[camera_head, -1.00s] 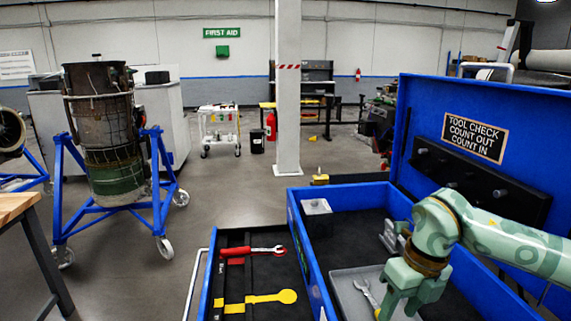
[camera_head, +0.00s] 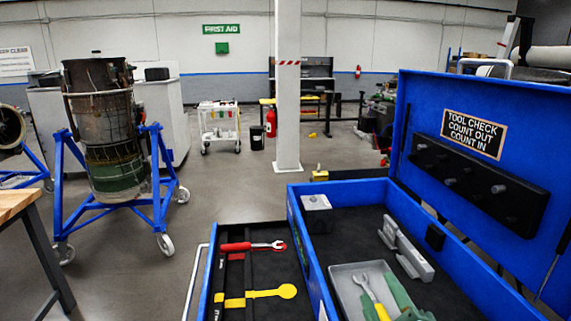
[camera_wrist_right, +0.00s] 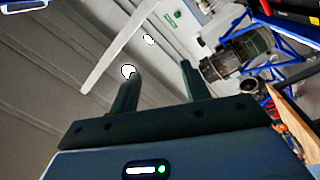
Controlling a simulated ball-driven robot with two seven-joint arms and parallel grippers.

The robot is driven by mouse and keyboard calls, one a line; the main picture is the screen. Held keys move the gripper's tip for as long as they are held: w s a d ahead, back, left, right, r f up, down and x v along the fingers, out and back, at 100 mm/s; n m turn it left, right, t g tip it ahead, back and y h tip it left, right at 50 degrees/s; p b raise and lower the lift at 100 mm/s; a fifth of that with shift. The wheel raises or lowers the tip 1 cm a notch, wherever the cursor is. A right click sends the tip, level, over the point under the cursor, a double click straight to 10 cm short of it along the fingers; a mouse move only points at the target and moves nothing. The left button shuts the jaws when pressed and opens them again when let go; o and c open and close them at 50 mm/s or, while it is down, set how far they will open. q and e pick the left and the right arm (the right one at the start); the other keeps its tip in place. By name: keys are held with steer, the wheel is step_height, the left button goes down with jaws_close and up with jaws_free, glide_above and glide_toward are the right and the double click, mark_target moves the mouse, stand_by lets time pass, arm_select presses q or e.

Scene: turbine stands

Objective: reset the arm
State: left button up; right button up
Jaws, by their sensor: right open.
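My right gripper (camera_head: 404,298) shows only in part at the bottom edge of the head view, over the right side of a grey tray in the blue toolbox. In the right wrist view its two dark fingers (camera_wrist_right: 157,90) stand wide apart with nothing between them. That view looks past them at the ceiling and a turbine on a stand, tilted. My left gripper is in neither view.
The open blue toolbox (camera_head: 297,235) has a raised lid (camera_head: 480,100). The grey tray (camera_head: 340,272) holds a yellow-handled wrench (camera_head: 368,287). A grey tool (camera_head: 405,248) lies behind it. A turbine (camera_head: 103,125) stands far left.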

steer(key=s+d+f+m+g+h, duration=0.3)
steer(key=s+d+f+g, duration=0.35)
steer(key=s+f, duration=0.3)
steer(key=s+d+f+m+g+h, duration=0.2)
steer(key=s+d+f+g+h, duration=0.1)
steer(key=s+d+f+g, duration=0.5)
steer(key=s+a+f+m+g+y+b, duration=0.1)
steer(key=s+a+f+y+b, duration=0.15)
steer(key=f, duration=1.45)
steer(key=s+a+f+y+b, duration=0.1)
steer(key=s+a+f+b, duration=0.2)
steer(key=f, duration=1.4)
steer(key=s+f+m+g+b, duration=0.3)
steer(key=s+f+b, duration=0.1)
steer(key=s+f, duration=1.5)
steer(key=shift+s+y, duration=0.45)
steer(key=shift+s, duration=0.3)
